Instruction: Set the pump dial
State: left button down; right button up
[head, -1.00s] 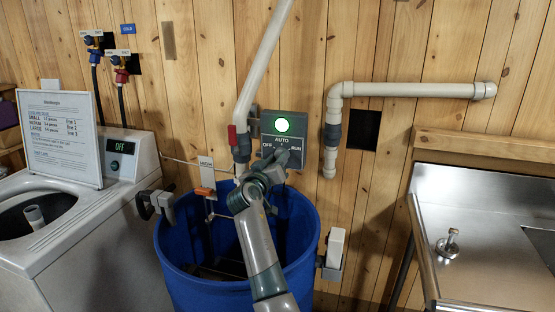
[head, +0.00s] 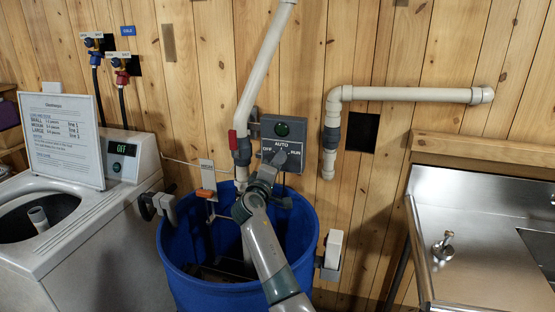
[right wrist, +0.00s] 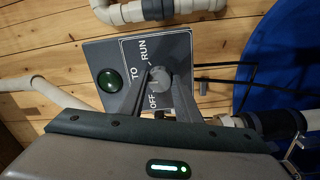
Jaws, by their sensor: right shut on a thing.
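The pump control box is a grey panel on the plank wall, with a round lamp (head: 282,129) above a dial (head: 281,158) marked OFF, AUTO and RUN. The lamp is dark green and unlit. My right gripper (head: 274,168) reaches up over the blue barrel and is shut on the dial. In the right wrist view the fingers sit on both sides of the round grey dial (right wrist: 158,76). One finger covers part of the AUTO label, and I cannot tell exactly where the pointer stands. My left gripper is not in view.
The blue barrel (head: 174,243) stands below the box, with a pale pipe (head: 262,75) running down into it. An orange float (head: 206,193) hangs at its rim. A washer (head: 100,240) with a sign (head: 65,140) stands left; a steel sink (head: 465,205) stands right.

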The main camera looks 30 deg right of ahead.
jog(key=shift+r+n+t+p, duration=0.1)
jog(key=shift+n+t+p, duration=0.1)
jog(key=shift+n+p, duration=2.85)
jog(key=shift+r+n+t+p, duration=0.1)
jog(key=shift+n+t+p, duration=0.1)
jog(key=shift+n+p, duration=2.8)
jog(key=shift+n+b, duration=0.75)
jog(key=shift+b, duration=0.05)
jog(key=shift+d, duration=0.1)
jog(key=o, duration=1.1)
jog(key=shift+f, duration=0.1)
jog(key=shift+c, duration=0.2)
jog(key=shift+s, duration=0.1)
